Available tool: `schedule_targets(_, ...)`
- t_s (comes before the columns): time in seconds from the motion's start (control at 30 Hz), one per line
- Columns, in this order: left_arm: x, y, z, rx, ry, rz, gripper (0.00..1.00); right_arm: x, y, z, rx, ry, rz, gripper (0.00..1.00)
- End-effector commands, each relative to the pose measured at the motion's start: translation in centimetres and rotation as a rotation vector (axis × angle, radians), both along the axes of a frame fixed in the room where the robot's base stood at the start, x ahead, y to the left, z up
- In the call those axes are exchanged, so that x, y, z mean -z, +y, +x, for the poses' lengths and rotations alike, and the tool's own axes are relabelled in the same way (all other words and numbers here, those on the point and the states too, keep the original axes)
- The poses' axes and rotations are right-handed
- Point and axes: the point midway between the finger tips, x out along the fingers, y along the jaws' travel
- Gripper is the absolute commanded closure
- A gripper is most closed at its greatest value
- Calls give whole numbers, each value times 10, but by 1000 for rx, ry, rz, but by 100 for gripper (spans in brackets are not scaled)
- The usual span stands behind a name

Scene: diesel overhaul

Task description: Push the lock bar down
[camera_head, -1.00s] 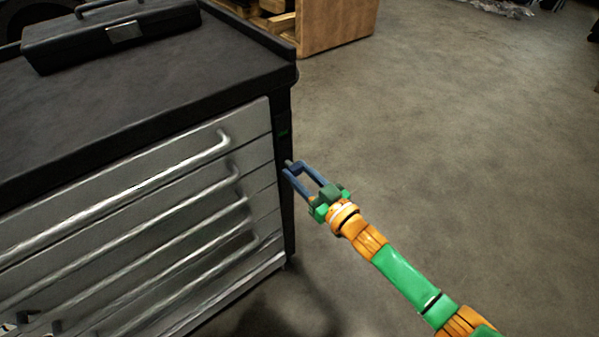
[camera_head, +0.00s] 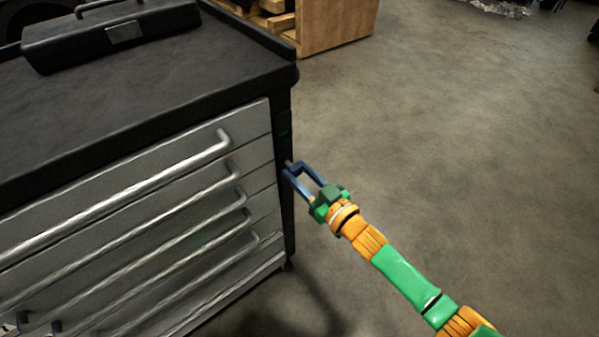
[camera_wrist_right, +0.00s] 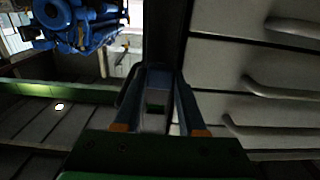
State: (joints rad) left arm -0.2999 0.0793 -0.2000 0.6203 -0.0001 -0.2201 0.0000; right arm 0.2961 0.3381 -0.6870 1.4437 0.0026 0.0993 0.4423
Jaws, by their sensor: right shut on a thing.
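The tool cabinet (camera_head: 215,150) has a dark vertical strip (camera_head: 284,120) at the right end of its drawer front. My right gripper (camera_head: 289,169) reaches this strip from the right, below a small green mark. It is shut on a small piece that I take for the lock bar; the fingers mostly hide it in the head view. In the right wrist view, my right gripper (camera_wrist_right: 160,95) has a blue finger on each side of the lock bar (camera_wrist_right: 156,82). Two small dark tips (camera_head: 22,318) at the lower left may be my left gripper; I cannot tell.
Several long drawer handles (camera_head: 120,188) stick out from the cabinet front, left of my right gripper. A black toolbox (camera_head: 110,35) sits on the cabinet top. A wooden crate (camera_head: 338,25) stands behind. The floor (camera_head: 460,150) on the right is clear.

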Motion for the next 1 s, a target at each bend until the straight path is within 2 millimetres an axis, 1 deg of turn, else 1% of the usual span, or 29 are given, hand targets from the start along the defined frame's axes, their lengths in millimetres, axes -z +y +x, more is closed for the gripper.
schedule_targets(0.37, 1, 0, 0, 0, 0, 0, 100, 1, 0, 0, 0, 1, 0, 100)
schedule_targets(0.6, 24, 0, 0, 0, 0, 0, 100, 30, 0, 0, 1, 1, 2, 100)
schedule_targets(0.83, 20, 0, 0, 0, 0, 0, 100, 28, 0, 0, 1, 5, -2, 100)
schedule_targets(0.87, 20, 0, 0, 0, 0, 0, 100, 29, 0, -1, 1, 5, -3, 58)
schedule_targets(0.9, 20, 0, 0, 0, 0, 0, 100, 29, 0, 0, 1, 5, -3, 47)
schedule_targets(0.97, 20, 0, 0, 0, 0, 0, 100, 28, 0, 0, 1, 5, -2, 31)
schedule_targets(1.0, 20, 0, 0, 0, 0, 0, 100, 28, 0, 0, 1, 4, -2, 30)
